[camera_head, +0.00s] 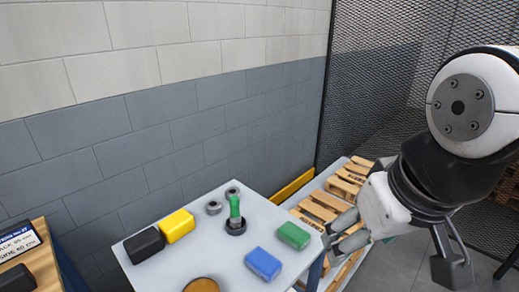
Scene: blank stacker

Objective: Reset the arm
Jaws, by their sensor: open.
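My arm comes in from the right side of the head view. My gripper (338,232) is open and empty, with its two grey fingers pointing left, just past the right edge of the light grey table (205,255). It appears apart from everything on the table. The nearest block to it is a green block (293,235), with a blue block (263,264) in front of that.
Yellow (177,226) and black (145,245) blocks lie left; a brown round piece (202,285) is in front. Wooden pallets (325,205), mesh fence (380,75) and wall (150,135) lie beyond.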

